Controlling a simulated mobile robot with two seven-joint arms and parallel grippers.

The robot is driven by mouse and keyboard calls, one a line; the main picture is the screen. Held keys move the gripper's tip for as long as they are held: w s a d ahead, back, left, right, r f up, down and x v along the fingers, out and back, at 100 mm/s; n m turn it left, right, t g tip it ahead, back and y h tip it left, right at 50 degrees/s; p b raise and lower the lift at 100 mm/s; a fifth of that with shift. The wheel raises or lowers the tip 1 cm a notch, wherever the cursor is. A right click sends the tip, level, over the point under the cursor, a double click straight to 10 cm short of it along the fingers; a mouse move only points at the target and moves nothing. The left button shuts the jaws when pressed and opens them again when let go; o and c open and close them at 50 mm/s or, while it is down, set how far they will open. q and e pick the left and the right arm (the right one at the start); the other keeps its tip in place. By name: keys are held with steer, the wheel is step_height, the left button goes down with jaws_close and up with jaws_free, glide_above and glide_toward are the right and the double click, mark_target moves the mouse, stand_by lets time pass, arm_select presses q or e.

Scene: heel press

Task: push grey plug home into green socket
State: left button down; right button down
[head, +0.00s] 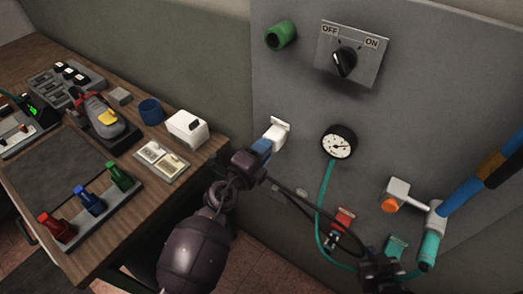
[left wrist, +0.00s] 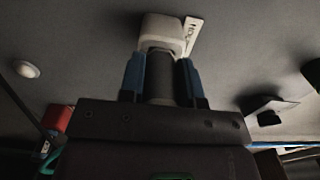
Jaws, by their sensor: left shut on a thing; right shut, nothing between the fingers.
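The green socket (head: 280,37) is a round, open-ended green cylinder sticking out from the upper left of the grey wall panel. My left gripper (head: 262,147) is lower on the panel, well below the green socket. In the left wrist view its two blue fingers (left wrist: 163,78) are shut on the grey plug (left wrist: 158,88), a dark grey cylinder. The plug's far end meets a white block (left wrist: 163,28) at the panel, also in the head view (head: 275,134); how deep it sits is hidden. My right gripper (head: 382,272), dark and partly cut off, is shut and empty at the lower right.
A pale label plate (left wrist: 193,36) is beside the white block. The panel also bears an OFF/ON switch (head: 345,62), a gauge (head: 338,142) with a teal hose, and a pipe valve (head: 398,194). A cluttered wooden bench (head: 210,152) stands left.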

arm_select(q)
steer(key=shift+r, duration=0.1)
steer(key=shift+v, duration=2.8)
steer(key=shift+s+a, duration=0.1)
steer(key=shift+s, duration=0.05)
